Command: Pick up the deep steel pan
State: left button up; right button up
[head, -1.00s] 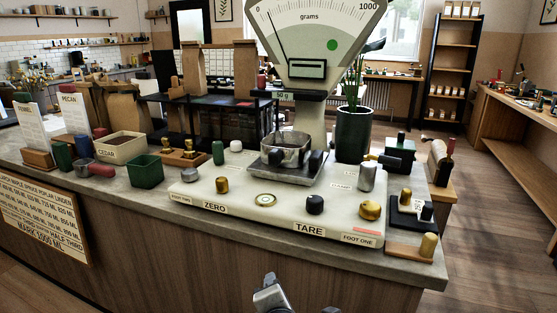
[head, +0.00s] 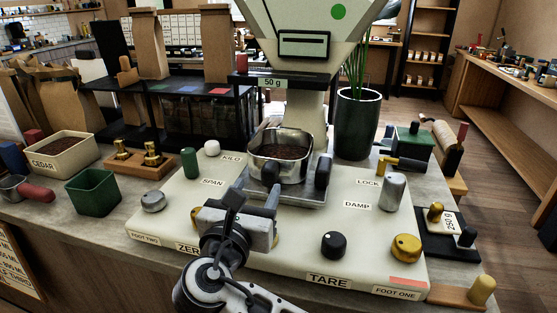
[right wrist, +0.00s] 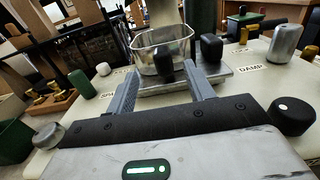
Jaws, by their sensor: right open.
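The deep steel pan (head: 296,168) sits on the square steel plate (head: 312,194) of the scale and holds brown grainy stuff. A black grip (head: 270,172) stands at its near left side and another black grip (head: 322,172) at its right. In the right wrist view the pan (right wrist: 150,56) is ahead, past the fingertips. My right gripper (head: 254,196) is open and empty, just in front of the pan, apart from it. In the right wrist view the near black grip (right wrist: 166,66) shows between the two fingers (right wrist: 162,86). My left gripper is not in view.
The cream scale base (head: 290,258) carries a black knob (head: 333,245), a brass knob (head: 406,248) and a steel cylinder (head: 393,192). The scale column rises right behind the pan. A plant pot (head: 357,125) stands behind right; a green bin (head: 94,193) stands left.

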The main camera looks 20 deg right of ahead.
aim_at(267, 174)
jog(key=p+x, duration=0.1)
jog(key=x, duration=0.5)
jog(key=shift+d+r, duration=0.15)
jog(key=shift+d, duration=0.15)
jog(key=shift+w+d, duration=0.2)
jog(key=shift+w, duration=0.2)
grip_shut()
